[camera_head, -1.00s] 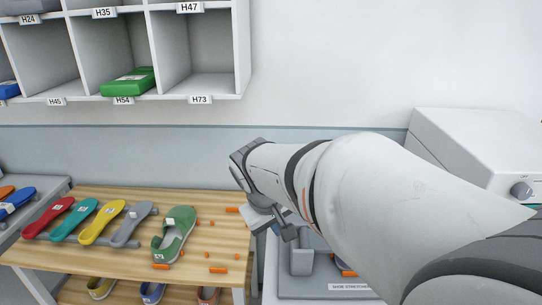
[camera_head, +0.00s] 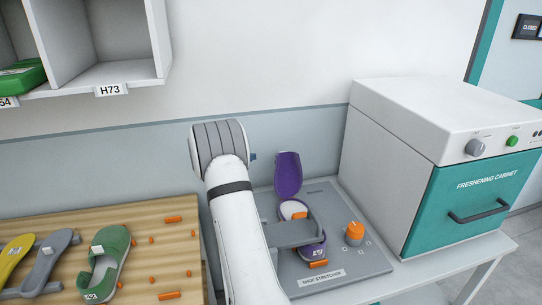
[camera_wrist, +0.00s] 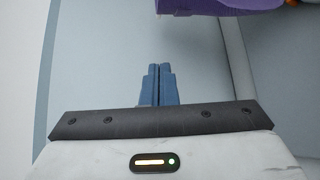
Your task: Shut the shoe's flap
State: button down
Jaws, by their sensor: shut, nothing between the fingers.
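The purple shoe (camera_head: 314,250) sits on the grey shoe stretcher (camera_head: 345,262), partly hidden by a grey bar. Its purple flap (camera_head: 288,176) stands up, open, at the shoe's back end. A white patch and an orange piece show below the flap. My gripper (camera_head: 254,156) is left of the flap's upper part, apart from it in the head view; only a small blue tip shows there. In the wrist view my blue fingers (camera_wrist: 160,72) are shut and empty. A purple edge, likely the flap (camera_wrist: 215,5), shows at the top of that view.
The freshening cabinet (camera_head: 435,170) stands to the right, its teal door shut. An orange knob (camera_head: 355,232) sits on the stretcher. The wooden table (camera_head: 140,220) at left holds a green shoe (camera_head: 104,265), insoles and orange bits. A wall shelf (camera_head: 110,75) hangs upper left.

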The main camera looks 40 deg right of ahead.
jog(key=p+x, duration=0.3)
jog(key=x, duration=0.8)
jog(key=s, duration=0.1)
jog(key=s+r+p, duration=0.1)
jog(key=s, duration=0.1)
jog(key=shift+s+a+r, duration=0.2)
jog(key=shift+a, duration=0.15)
